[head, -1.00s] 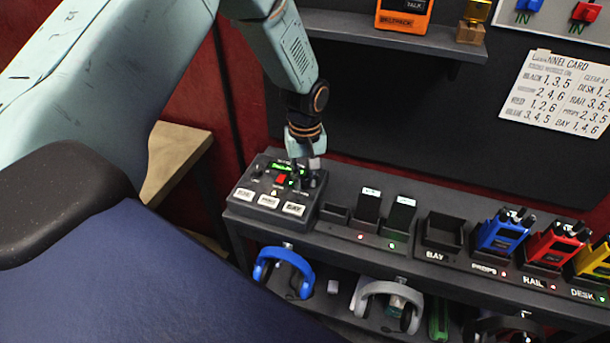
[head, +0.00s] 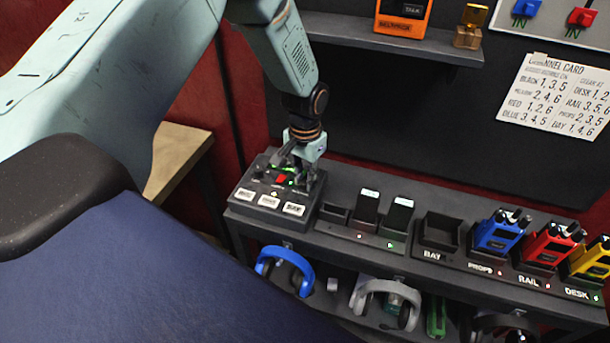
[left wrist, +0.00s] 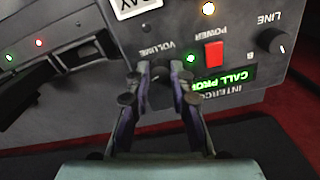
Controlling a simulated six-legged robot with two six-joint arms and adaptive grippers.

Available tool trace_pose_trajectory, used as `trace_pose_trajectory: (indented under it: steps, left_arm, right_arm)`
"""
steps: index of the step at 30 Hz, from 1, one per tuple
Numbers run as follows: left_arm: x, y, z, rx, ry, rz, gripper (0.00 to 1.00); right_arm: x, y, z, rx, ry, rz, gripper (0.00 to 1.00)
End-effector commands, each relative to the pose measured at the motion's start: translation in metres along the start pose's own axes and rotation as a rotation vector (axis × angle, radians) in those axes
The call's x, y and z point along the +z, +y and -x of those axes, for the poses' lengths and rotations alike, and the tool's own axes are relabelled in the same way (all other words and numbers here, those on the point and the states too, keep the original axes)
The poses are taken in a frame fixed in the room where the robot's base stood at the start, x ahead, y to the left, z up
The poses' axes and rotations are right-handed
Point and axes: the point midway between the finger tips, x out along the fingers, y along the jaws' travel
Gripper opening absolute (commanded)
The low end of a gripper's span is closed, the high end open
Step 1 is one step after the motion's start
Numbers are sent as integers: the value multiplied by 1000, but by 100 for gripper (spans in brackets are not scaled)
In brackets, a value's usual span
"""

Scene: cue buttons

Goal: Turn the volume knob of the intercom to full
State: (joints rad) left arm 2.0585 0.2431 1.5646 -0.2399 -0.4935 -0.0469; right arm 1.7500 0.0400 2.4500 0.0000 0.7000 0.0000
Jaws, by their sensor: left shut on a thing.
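The intercom (head: 272,190) is a dark grey box at the left end of the counter. My left gripper (head: 300,178) reaches down onto its right side. In the left wrist view the gripper (left wrist: 163,77) is shut on the volume knob (left wrist: 162,82), just below the VOLUME label. The fingers stand on both sides of the knob and hide most of it, so its pointer cannot be read. The intercom panel (left wrist: 235,85) also shows a red power switch, a green light, a lit green display and the LINE knob (left wrist: 272,41). My right gripper is not in view.
Small black units (head: 366,205) and an empty BAY holder (head: 441,232) stand right of the intercom. Blue, red and yellow radios (head: 548,243) sit farther right. Headsets (head: 287,268) hang below the counter's front. A shelf (head: 400,38) with an orange radio is above.

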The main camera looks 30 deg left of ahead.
Motion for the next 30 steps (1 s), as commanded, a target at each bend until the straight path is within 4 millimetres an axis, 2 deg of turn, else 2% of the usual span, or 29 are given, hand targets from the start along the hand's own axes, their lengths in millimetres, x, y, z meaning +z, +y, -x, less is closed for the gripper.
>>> trace_pose_trajectory:
  steps: [18, 30]
  left_arm:
    - [1, 0, -1, 1, -2, -552, 0]
    - [1, 0, 0, 1, -2, -747, 0]
  right_arm:
    - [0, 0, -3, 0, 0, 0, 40]
    - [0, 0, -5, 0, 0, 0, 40]
